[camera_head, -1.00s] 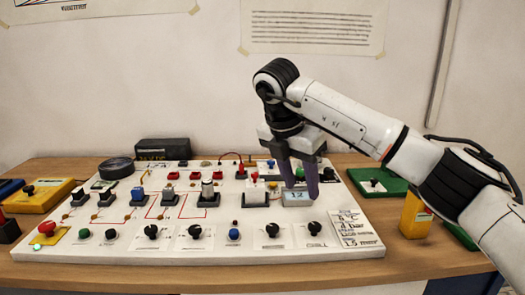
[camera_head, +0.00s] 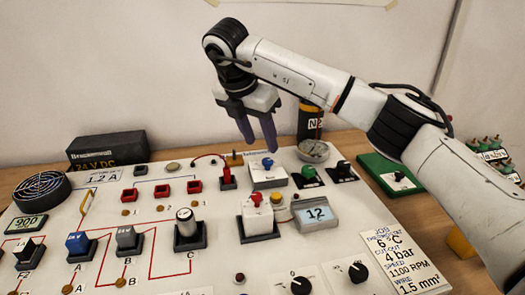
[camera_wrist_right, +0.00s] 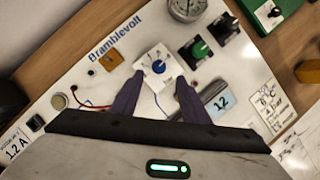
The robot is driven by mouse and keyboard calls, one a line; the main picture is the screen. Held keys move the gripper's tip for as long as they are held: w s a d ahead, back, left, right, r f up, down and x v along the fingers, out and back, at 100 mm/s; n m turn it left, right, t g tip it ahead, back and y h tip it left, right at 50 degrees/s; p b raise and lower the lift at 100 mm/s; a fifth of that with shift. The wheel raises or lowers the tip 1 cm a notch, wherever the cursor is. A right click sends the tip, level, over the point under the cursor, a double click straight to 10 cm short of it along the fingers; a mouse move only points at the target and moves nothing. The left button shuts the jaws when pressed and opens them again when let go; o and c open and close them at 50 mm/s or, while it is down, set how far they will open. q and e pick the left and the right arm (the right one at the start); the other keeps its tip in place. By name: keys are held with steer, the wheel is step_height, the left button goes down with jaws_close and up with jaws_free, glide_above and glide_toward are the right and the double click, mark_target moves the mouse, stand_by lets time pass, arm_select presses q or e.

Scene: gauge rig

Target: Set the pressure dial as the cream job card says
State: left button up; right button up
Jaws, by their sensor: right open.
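A white box with a blue knob (camera_head: 267,163) stands at the back of the panel; I take it for the pressure dial, though its label is unreadable. The blue knob also shows in the right wrist view (camera_wrist_right: 158,67), with marks around it. My right gripper (camera_head: 259,142) is open and empty, pointing down just above and behind the knob. In the wrist view its fingers (camera_wrist_right: 158,84) flank the knob, with no visible contact. The cream job card (camera_head: 404,262) lies at the panel's right; it reads 6 °C, cut-out 4 bar, 1100 RPM, wire 1.5 mm².
A round gauge (camera_head: 314,151), a green knob (camera_head: 309,174) and a black knob (camera_head: 343,169) stand right of the dial. A red-topped white block (camera_head: 257,215) and a display reading 12 (camera_head: 317,214) are in front. A black 24 V DC box (camera_head: 107,150) is behind left.

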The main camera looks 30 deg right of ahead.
mark_target(267, 161)
steer(key=x, duration=0.6)
steer(key=shift+w+d+f, duration=0.15)
steer(key=shift+f, duration=0.2)
steer(key=c, duration=1.1)
